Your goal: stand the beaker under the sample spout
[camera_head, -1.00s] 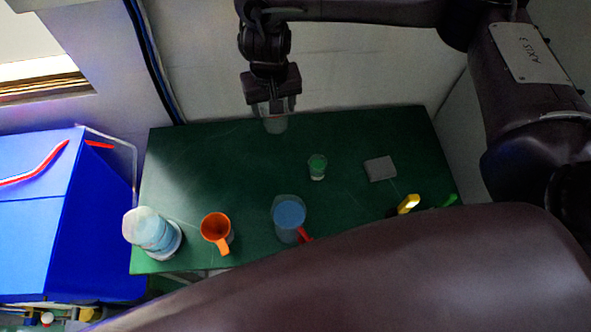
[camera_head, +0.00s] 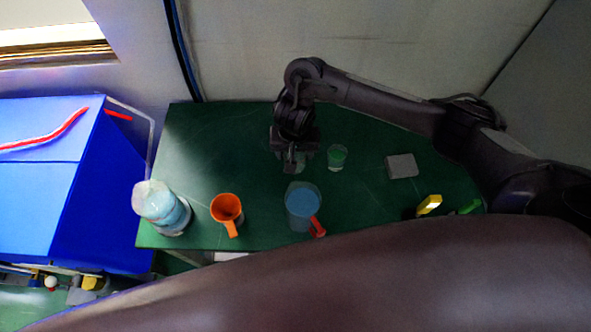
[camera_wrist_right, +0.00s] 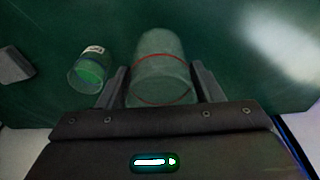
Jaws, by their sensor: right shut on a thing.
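My right gripper (camera_head: 295,165) is over the middle of the green table (camera_head: 200,140), shut on a clear beaker. In the right wrist view the beaker (camera_wrist_right: 162,72), with a thin red line around it, sits between the two fingers. In the head view the gripper mostly hides it. I cannot tell whether its base touches the table. I cannot make out a sample spout for certain in either view. My left gripper is not in view.
A small glass with green contents (camera_head: 337,157) stands just right of the beaker. Near the front are a blue vessel with a red handle (camera_head: 302,203), an orange mug (camera_head: 227,210) and a pale blue-white container (camera_head: 161,208). A grey block (camera_head: 402,166) lies right. A blue cabinet (camera_head: 70,200) stands left.

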